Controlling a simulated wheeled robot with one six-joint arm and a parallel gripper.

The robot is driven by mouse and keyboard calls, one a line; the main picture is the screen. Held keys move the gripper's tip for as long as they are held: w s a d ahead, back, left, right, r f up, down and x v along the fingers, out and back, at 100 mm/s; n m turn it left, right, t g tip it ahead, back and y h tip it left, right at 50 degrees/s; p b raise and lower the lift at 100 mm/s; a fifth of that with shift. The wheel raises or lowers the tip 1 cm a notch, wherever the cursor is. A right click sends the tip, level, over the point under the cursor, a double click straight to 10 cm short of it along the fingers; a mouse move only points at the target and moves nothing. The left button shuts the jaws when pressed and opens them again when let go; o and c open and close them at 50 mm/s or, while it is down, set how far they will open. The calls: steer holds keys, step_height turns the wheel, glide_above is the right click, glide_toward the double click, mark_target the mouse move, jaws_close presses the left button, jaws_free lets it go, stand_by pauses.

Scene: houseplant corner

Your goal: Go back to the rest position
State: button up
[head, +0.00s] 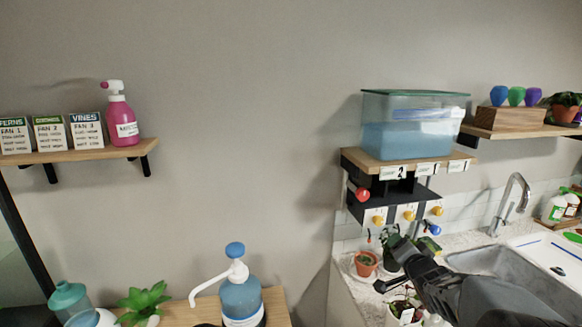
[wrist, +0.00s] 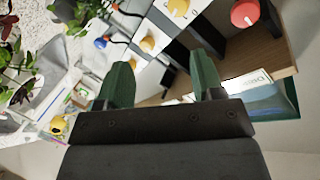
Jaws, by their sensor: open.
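My gripper (head: 391,241) is at the lower right in the head view, over the counter and below the shelf with the water tank. In the wrist view my gripper (wrist: 162,85) shows two green fingers spread apart with nothing held between them. Beyond the fingers are the yellow knobs (wrist: 179,7) and the red knob (wrist: 245,14) of the valve panel under the tank shelf. In the head view the panel (head: 372,206) is just above my gripper, apart from it. My arm hides part of the counter and sink.
The tank (head: 414,140) stands on a wooden shelf (head: 358,158). A small potted plant (head: 365,263) stands left of my gripper. A faucet (head: 512,200) and sink (head: 480,262) are to the right. A blue pump bottle (head: 240,295) stands on a lower table. The wall between is clear.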

steer(key=s+a+n+g, duration=0.3)
steer(key=s+a, duration=0.1)
steer(key=s, duration=0.3)
steer(key=s+a+f+n+g+y, duration=0.1)
steer(key=s+a+n+g, duration=0.2)
steer(key=s, duration=0.4)
steer(key=s+a+f+n+g, duration=0.1)
steer(key=s+a+n+g, duration=0.2)
steer(key=s+a, duration=0.4)
steer(key=shift+s+f+n+g, duration=0.15)
steer(key=shift+s+n+g, duration=0.25)
steer(key=shift+s+g, duration=0.3)
